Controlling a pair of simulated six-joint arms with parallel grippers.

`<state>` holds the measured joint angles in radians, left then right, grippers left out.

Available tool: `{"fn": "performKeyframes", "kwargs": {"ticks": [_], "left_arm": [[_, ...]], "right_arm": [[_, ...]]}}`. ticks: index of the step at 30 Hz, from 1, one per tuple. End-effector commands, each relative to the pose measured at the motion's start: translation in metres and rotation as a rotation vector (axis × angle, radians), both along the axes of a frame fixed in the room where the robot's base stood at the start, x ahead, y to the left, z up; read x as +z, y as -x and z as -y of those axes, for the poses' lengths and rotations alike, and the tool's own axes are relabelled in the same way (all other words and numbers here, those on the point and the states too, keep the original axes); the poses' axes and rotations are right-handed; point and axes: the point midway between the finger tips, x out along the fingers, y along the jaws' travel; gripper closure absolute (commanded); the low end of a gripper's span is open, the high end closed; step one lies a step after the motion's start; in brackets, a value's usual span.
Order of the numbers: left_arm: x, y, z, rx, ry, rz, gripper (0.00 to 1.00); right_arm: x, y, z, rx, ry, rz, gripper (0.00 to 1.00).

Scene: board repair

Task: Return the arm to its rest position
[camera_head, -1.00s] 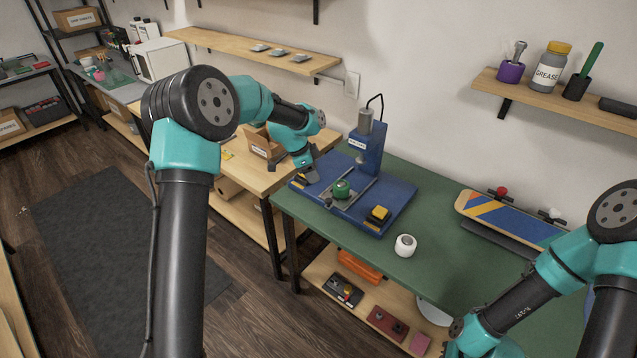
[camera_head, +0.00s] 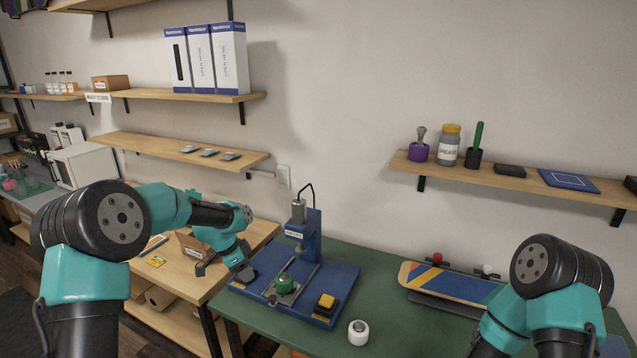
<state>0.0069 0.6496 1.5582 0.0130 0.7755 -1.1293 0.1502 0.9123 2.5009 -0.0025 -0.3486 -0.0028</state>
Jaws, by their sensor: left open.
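My left arm reaches in from the left and bends down over the blue press base (camera_head: 345,283). My left gripper (camera_head: 244,275) is open at the left end of that base, beside the blue press (camera_head: 306,240). I cannot tell whether it touches the base. A green round part (camera_head: 284,283) on a grey plate lies to its right, apart from it. My right arm stands at the right. Its forearm runs down out of the picture, and its gripper is not in view.
A yellow-topped block (camera_head: 326,303) sits on the base's right side. A white roll (camera_head: 358,332) stands on the green bench (camera_head: 400,325). A striped skateboard deck (camera_head: 450,282) rests near my right arm. A cardboard box (camera_head: 192,246) stands on the wooden table, left of my gripper.

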Motion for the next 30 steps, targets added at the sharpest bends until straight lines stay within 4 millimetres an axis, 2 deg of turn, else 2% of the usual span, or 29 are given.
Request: {"fn": "performKeyframes", "kwargs": {"ticks": [5,8,12,15,19,21,24,27,30], "left_arm": [[-0.074,0.034,0.011,0.168,0.022,-0.09,0.46],[-0.124,0.066,0.018,0.307,0.038,-0.152,0.46],[-0.184,0.12,0.028,0.505,0.06,-0.238,0.46],[-0.218,0.165,0.034,0.646,0.076,-0.298,0.46],[-0.251,0.227,0.041,0.831,0.095,-0.377,0.46],[-0.263,0.259,0.044,0.927,0.104,-0.415,0.46],[-0.272,0.297,0.047,1.041,0.117,-0.459,0.46],[-0.275,0.321,0.049,1.116,0.125,-0.485,0.46],[-0.275,0.33,0.049,1.15,0.131,-0.495,0.46]], "right_arm": [[0.0,0.0,0.0,0.0,0.0,0.0,1.0],[0.0,0.0,0.0,0.0,0.0,0.0,1.0],[0.0,0.0,0.0,0.0,0.0,0.0,1.0],[0.0,0.0,0.0,0.0,0.0,0.0,1.0],[0.0,0.0,0.0,0.0,0.0,0.0,1.0],[0.0,0.0,0.0,0.0,0.0,0.0,1.0],[0.0,0.0,0.0,0.0,0.0,0.0,1.0],[0.0,0.0,0.0,0.0,0.0,0.0,1.0],[0.0,0.0,0.0,0.0,0.0,0.0,1.0]]}}
